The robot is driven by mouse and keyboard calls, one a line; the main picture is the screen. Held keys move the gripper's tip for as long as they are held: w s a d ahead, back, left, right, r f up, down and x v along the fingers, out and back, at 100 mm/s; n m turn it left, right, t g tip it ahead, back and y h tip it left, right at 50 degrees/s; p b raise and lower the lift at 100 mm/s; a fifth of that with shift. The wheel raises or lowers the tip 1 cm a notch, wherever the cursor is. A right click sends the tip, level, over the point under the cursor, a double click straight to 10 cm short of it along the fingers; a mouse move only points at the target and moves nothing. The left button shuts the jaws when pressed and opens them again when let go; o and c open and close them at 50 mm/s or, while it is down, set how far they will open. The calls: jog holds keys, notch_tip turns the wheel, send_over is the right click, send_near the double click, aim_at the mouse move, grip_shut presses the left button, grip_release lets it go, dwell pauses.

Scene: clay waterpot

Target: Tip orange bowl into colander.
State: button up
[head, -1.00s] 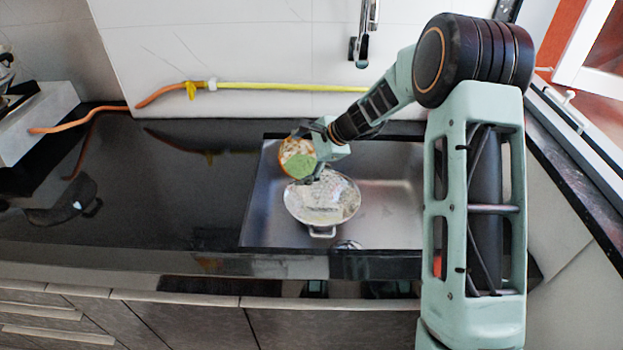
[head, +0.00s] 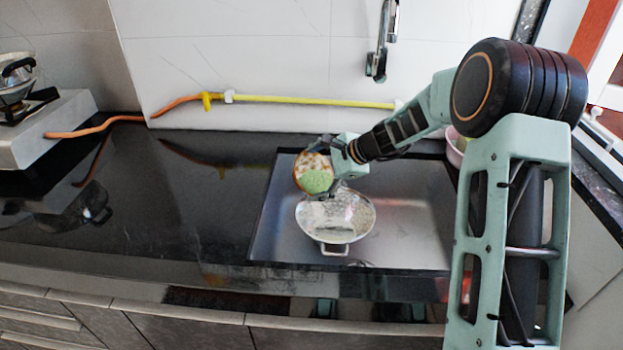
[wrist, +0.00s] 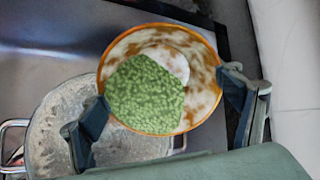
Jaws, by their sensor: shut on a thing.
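The orange bowl (head: 305,160) has an orange rim and a mottled white-brown inside. It also shows in the wrist view (wrist: 135,45). A green, bumpy piece (head: 317,182) and a pale round patch (wrist: 172,62) lie inside it. My gripper (wrist: 165,98) has one finger on each side of the bowl and is shut on it. The bowl is tilted, its opening facing the head camera, above the back left of the colander. The colander (head: 336,222) is a shiny metal bowl with a front handle, standing in the sink. In the wrist view the bowl hides part of it.
The steel sink (head: 415,215) has free room right of the colander. A tap (head: 382,45) hangs above its back. A pink bowl (head: 455,150) is partly hidden behind my arm. The dark counter (head: 190,200) on the left is mostly clear; a stove (head: 40,125) stands far left.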

jog(key=shift+b, duration=0.9)
jog(key=shift+s+d+r+t+y+b, duration=0.2)
jog(key=shift+t+y+b, duration=0.3)
jog(key=shift+b, duration=1.8)
jog(key=shift+d+r+y+b, duration=0.15)
jog(key=shift+y+b, duration=0.15)
jog(key=shift+b, duration=0.15)
jog(key=shift+b, duration=0.7)
jog(key=shift+s+d+y+b, duration=0.15)
jog(key=shift+y+b, duration=0.35)
jog(key=shift+b, duration=1.1)
jog(key=shift+r+t, duration=0.25)
jog(key=shift+t, duration=0.05)
jog(key=shift+d+f+b, duration=0.1)
jog(key=shift+b, duration=0.75)
jog(key=shift+y+b, duration=0.4)
jog(key=shift+b, duration=0.15)
